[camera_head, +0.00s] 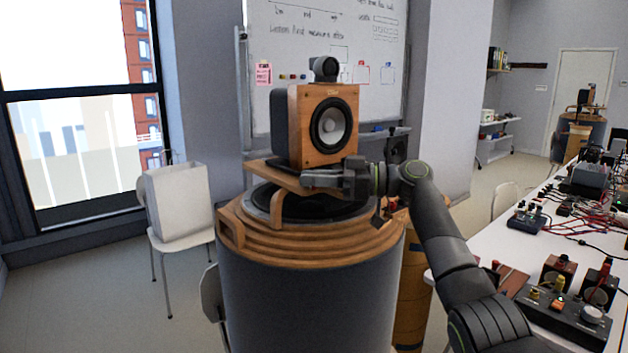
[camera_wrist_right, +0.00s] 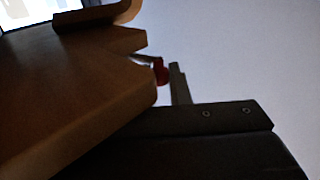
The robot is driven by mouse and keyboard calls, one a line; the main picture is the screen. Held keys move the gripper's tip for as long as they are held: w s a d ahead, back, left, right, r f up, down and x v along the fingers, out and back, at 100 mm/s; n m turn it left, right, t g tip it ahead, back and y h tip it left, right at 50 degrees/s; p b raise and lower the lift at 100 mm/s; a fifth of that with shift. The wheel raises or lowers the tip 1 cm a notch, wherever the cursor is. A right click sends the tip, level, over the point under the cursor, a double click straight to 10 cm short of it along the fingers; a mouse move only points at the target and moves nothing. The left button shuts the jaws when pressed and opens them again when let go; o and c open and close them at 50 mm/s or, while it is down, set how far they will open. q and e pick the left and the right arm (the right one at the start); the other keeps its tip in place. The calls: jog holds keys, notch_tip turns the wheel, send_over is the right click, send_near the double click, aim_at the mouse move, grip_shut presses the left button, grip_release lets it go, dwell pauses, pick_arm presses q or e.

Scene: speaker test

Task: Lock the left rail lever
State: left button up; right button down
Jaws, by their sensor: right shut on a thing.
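A wooden speaker (camera_head: 322,128) with a dark side and a round driver stands on a wooden platform (camera_head: 290,182) above a round, stepped wooden pedestal (camera_head: 300,245). My right gripper (camera_head: 308,178) reaches in from the right, just below the speaker's front. In the right wrist view, a small red-tipped lever (camera_wrist_right: 161,72) lies against a grey finger (camera_wrist_right: 180,86), beside a wooden part (camera_wrist_right: 90,95) that fills the left. The gripper is shut on this lever as far as I can tell; its base is mostly hidden. My left gripper is not in view.
A table (camera_head: 520,250) on the right holds cables, small devices and a control box (camera_head: 565,315). A white chair (camera_head: 180,215) stands left of the pedestal. A whiteboard (camera_head: 325,60) is behind. Open floor (camera_head: 110,290) lies at the left.

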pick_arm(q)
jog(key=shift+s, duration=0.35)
pick_arm(e)
jog(key=shift+f+g, duration=0.25)
jog(key=shift+g, duration=0.05)
